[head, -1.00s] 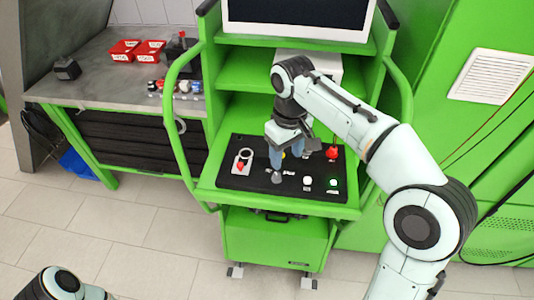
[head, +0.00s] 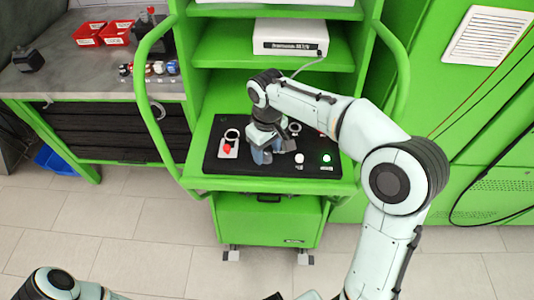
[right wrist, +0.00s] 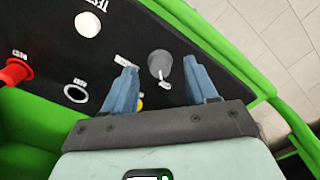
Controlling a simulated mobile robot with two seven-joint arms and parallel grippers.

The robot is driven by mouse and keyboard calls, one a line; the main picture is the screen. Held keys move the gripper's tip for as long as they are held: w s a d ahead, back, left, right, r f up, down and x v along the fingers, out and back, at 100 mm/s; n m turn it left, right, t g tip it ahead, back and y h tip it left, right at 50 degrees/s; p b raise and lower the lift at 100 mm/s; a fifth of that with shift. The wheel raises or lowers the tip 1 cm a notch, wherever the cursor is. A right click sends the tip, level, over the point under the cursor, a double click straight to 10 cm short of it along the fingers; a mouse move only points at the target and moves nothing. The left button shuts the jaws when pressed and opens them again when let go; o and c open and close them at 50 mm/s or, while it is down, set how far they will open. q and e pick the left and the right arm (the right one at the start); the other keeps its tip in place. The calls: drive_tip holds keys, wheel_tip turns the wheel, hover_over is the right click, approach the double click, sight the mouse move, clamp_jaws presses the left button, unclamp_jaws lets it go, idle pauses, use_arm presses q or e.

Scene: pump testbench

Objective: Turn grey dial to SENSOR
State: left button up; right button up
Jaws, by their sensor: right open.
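The grey dial (right wrist: 160,64) stands on the black control panel (right wrist: 190,20). In the right wrist view my right gripper (right wrist: 159,68) is open, with one blue finger on each side of the dial and small gaps visible. In the head view my right gripper (head: 262,155) is low over the panel (head: 215,162), and its fingers largely hide the dial. A small label lies beside the dial, but I cannot read it or tell the dial's setting. My left gripper is not in view.
A red knob with a ring (head: 228,148) is left of my gripper. A white button (head: 299,158) and a lit green button (head: 326,158) are to its right. Green handrails (head: 150,100) flank the trolley, with shelves behind. A bench with red bins (head: 88,34) is at left.

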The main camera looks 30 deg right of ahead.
drive_tip(key=shift+f, duration=0.8)
drive_tip(key=c, duration=1.1)
drive_tip(key=shift+o, duration=0.3)
